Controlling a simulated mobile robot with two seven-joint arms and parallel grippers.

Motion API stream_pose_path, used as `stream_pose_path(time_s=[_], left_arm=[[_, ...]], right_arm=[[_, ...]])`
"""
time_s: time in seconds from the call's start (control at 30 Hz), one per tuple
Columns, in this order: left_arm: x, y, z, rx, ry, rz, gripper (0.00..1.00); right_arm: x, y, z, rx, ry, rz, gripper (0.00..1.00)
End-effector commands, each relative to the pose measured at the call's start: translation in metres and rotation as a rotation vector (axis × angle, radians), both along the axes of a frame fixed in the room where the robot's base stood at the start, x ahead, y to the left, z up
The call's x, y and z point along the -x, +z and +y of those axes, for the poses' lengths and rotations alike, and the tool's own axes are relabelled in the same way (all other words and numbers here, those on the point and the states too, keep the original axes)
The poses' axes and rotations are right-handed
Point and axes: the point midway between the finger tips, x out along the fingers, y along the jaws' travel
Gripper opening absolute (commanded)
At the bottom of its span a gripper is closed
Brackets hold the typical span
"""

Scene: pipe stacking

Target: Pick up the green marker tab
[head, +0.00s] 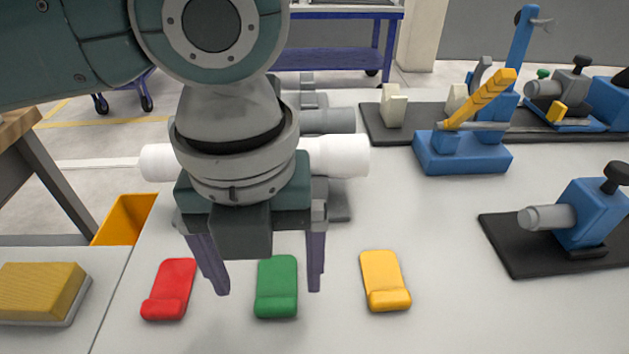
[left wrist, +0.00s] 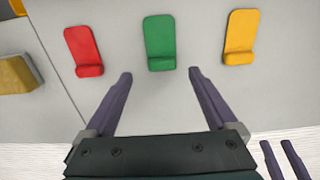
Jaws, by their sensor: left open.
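The green marker tab (head: 277,284) lies flat on the light grey table between a red tab (head: 169,288) and a yellow tab (head: 385,280). My left gripper (head: 268,292) is open and empty, pointing down over the green tab in the head view. In the left wrist view the green tab (left wrist: 159,40) lies beyond the fingertips, roughly centred between the fingers of the left gripper (left wrist: 160,74). The fingers do not touch it. Two dark fingers at the lower right of the left wrist view may be my right gripper (left wrist: 284,145), but I cannot be sure of their state.
A white pipe (head: 345,156) and grey pipes lie behind my left gripper. A blue clamp fixture (head: 462,152) and a blue block with a grey cylinder (head: 590,215) stand at the right. A yellow sponge-like block (head: 40,290) sits at the left. The front right table is clear.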

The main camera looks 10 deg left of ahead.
Motion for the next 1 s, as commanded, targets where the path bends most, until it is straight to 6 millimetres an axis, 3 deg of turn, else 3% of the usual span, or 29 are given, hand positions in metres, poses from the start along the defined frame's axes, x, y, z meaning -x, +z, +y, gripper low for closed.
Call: stream_pose_path(time_s=[0.2,0.53,1.0], left_arm=[[-0.002,-0.036,-0.002,0.000,0.000,0.002,0.91],[-0.002,-0.043,-0.002,0.000,-0.001,0.000,0.91],[-0.002,-0.042,-0.002,0.000,-0.001,0.000,0.38]], right_arm=[[0.000,-0.011,0.000,0.000,0.000,-0.001,0.50],[0.000,-0.011,0.000,0.001,0.000,-0.001,0.50],[0.000,-0.011,-0.001,0.004,0.002,-0.001,0.50]])
